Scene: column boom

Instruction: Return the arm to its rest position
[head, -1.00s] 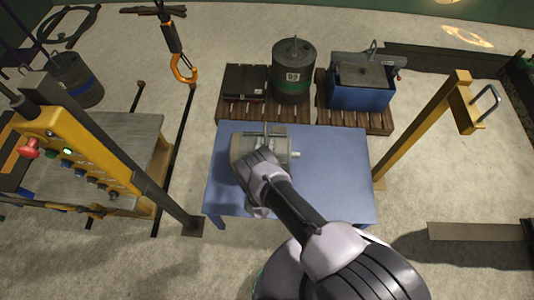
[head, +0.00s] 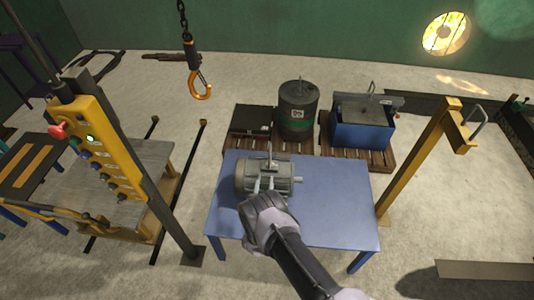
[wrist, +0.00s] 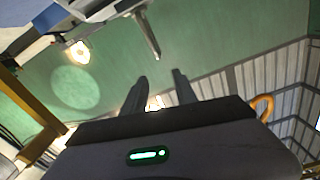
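My arm reaches up from the bottom edge in the head view. Its gripper (head: 264,186) is in front of a grey electric motor (head: 284,172) on a blue table (head: 330,205), overlapping the motor's near side. I cannot tell from this view whether they touch. In the wrist view, the two fingers of my gripper (wrist: 160,76) stand apart with nothing held between them. The wrist camera looks up past them toward the green wall and roof.
A yellow control post (head: 106,150) with buttons stands left. An orange hook (head: 200,85) hangs from a chain. Behind the table, pallets bear a dark drum (head: 298,112), a black case (head: 250,118) and a blue bin (head: 360,132). A yellow post (head: 415,160) stands right.

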